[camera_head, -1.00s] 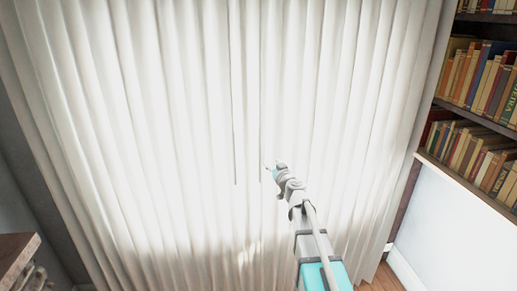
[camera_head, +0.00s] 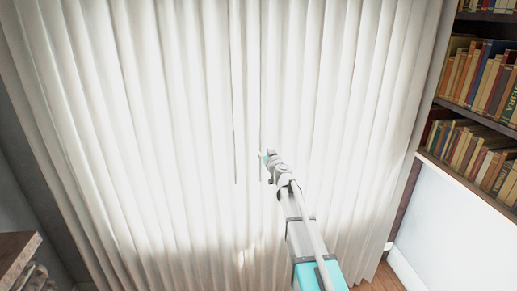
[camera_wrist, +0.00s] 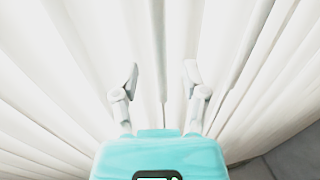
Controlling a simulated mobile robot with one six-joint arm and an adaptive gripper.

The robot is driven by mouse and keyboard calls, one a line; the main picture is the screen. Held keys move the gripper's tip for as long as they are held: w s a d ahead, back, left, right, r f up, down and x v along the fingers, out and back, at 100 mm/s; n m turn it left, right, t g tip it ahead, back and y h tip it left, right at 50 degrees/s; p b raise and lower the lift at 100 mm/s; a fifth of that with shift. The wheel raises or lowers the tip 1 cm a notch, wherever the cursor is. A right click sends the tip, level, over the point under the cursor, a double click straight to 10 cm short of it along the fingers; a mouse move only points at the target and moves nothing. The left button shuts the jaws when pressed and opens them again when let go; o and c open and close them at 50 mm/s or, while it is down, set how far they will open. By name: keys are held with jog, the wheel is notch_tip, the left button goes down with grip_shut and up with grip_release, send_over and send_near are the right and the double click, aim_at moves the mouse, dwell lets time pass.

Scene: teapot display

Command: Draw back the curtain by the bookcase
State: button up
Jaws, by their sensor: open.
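A closed white pleated curtain (camera_head: 150,120) fills most of the head view, bright from light behind it. Two thin pull rods hang near its middle, a left rod (camera_head: 234,150) and a right rod (camera_head: 261,110); the right one is nearer the bookcase. My gripper (camera_head: 263,156) is raised in front of the curtain at the lower part of the right rod. In the wrist view, my gripper (camera_wrist: 161,72) has its two fingers spread, with a thin rod-like line (camera_wrist: 160,50) in the gap between them. I cannot tell whether either finger touches the rod or cloth.
A dark bookcase (camera_head: 470,112) with rows of books stands right of the curtain, above a pale wall panel (camera_head: 450,215). A wooden furniture corner (camera_head: 16,258) shows at lower left. Some wood floor (camera_head: 400,272) shows at lower right.

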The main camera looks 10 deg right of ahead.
aim_at(261, 148)
jog(key=shift+w+a, duration=0.25)
jog(key=shift+w, duration=0.85)
jog(key=shift+w+a, duration=0.2)
jog(key=shift+w, duration=0.9)
